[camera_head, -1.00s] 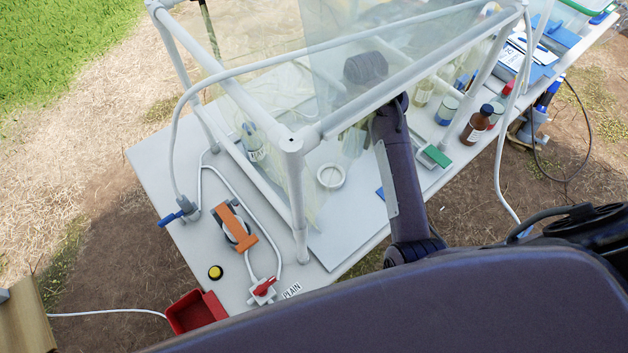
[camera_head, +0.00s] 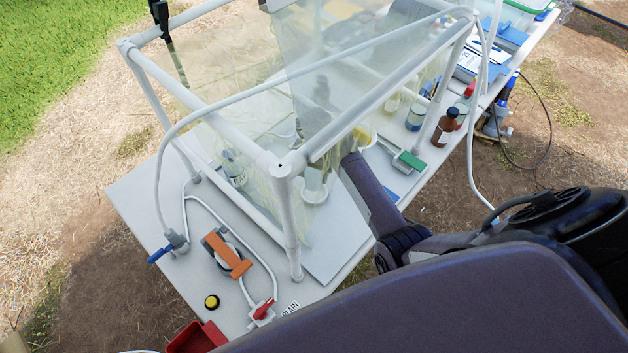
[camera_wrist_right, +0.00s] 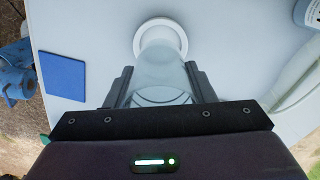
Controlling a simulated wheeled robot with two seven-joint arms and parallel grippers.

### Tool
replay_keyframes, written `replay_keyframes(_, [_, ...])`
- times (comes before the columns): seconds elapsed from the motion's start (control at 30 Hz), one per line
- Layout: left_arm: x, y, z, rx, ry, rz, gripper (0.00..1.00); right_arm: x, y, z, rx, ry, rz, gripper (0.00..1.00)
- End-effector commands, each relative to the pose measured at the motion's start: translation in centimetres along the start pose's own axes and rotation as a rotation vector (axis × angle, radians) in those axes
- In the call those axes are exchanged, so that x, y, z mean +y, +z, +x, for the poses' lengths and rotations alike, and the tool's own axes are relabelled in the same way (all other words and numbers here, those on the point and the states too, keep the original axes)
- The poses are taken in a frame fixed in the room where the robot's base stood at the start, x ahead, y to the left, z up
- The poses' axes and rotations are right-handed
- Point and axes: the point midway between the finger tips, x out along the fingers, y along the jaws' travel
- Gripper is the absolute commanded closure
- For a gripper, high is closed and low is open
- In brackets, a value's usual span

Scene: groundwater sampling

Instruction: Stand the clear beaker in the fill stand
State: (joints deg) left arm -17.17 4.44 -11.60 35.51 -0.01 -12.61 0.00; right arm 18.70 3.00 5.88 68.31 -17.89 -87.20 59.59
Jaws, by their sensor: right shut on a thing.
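The clear beaker (camera_wrist_right: 162,72) is held between the two dark fingers of my right gripper (camera_wrist_right: 161,88) in the right wrist view. Its far end overlaps the white ring of the fill stand (camera_wrist_right: 140,37); I cannot tell whether it rests in the ring or hovers just above. In the head view the beaker (camera_head: 316,178) shows faintly through the clear film, over the white ring (camera_head: 314,198). My right gripper (camera_head: 319,160) is blurred there behind the film. My left gripper is not in view.
A white pipe frame (camera_head: 284,172) with clear film surrounds the work spot. A brown bottle (camera_head: 445,128), a green-ended block (camera_head: 408,160) and several jars stand to the right. Tubing, an orange clamp (camera_head: 226,252) and a red bin (camera_head: 198,340) are at the front left.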

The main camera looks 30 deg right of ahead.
Motion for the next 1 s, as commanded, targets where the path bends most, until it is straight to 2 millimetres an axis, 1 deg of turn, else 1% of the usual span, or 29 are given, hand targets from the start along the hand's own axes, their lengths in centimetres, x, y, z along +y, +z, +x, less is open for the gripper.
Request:
replay_keyframes(0.03, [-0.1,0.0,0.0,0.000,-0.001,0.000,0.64,0.0,-0.1,0.6,0.000,0.002,0.000,0.76])
replay_keyframes(0.17, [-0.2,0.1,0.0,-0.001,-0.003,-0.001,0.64,0.0,-0.1,1.5,0.001,0.001,0.000,0.76])
replay_keyframes(0.3, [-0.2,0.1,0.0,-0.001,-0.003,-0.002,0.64,0.0,-0.1,3.5,0.000,0.002,-0.001,0.76])
replay_keyframes(0.43, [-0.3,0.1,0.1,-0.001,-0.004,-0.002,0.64,0.0,-0.1,4.9,0.001,0.001,0.001,0.76])
replay_keyframes(0.83, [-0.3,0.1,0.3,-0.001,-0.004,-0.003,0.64,0.0,-0.1,5.5,0.001,0.000,0.001,0.76])
replay_keyframes(0.87, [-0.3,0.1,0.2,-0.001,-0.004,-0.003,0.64,0.0,-0.1,5.4,0.001,-0.001,0.001,0.48])
replay_keyframes(1.0, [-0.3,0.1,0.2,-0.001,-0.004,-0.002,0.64,0.0,-0.1,5.4,0.001,-0.001,0.000,0.30])
